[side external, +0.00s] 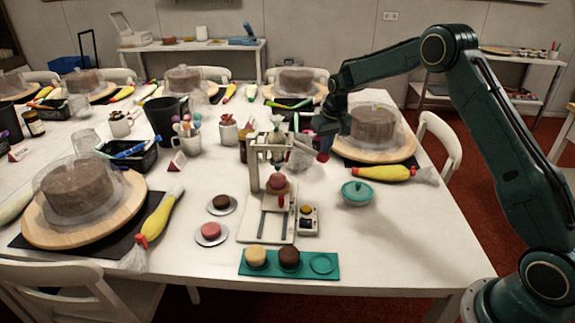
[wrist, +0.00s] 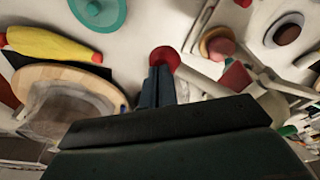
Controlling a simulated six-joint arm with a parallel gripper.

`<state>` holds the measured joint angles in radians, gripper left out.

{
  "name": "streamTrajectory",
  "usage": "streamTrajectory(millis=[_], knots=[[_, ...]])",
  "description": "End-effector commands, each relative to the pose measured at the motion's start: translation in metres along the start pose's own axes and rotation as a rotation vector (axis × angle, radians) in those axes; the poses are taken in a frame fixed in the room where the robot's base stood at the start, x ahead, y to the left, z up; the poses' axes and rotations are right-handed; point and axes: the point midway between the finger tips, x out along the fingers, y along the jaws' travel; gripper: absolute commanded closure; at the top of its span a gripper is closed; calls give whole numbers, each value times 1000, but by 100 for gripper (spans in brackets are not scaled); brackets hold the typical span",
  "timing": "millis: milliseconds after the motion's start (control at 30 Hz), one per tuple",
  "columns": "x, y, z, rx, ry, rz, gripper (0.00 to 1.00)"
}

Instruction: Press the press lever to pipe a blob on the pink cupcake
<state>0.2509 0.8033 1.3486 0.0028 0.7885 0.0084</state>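The piping press (side external: 254,172) stands mid-table, off-white. A pink cupcake (side external: 278,183) sits under its head; it also shows in the wrist view (wrist: 220,46). The press lever's red knob (side external: 322,157) is to the right of the press head. In the wrist view the red knob (wrist: 165,58) is right at my fingertips. My gripper (side external: 324,135) hangs right of the press, above the table. In the wrist view its two fingers (wrist: 161,75) lie side by side with no clear gap. Whether they touch the knob cannot be told.
A teal tray (side external: 290,270) with cupcakes lies in front of the press. Plates with a pink (side external: 211,233) and a brown cake (side external: 222,204) are to its left. A teal lidded dish (side external: 357,192), a yellow piping bag (side external: 385,173) and a covered cake (side external: 373,127) stand to the right.

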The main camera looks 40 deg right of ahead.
Motion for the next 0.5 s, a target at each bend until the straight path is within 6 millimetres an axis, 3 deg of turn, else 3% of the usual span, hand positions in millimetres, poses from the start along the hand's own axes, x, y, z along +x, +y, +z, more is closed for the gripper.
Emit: streamTrajectory(millis=[500], knots=[[13,1,4,2,-7,1,100]])
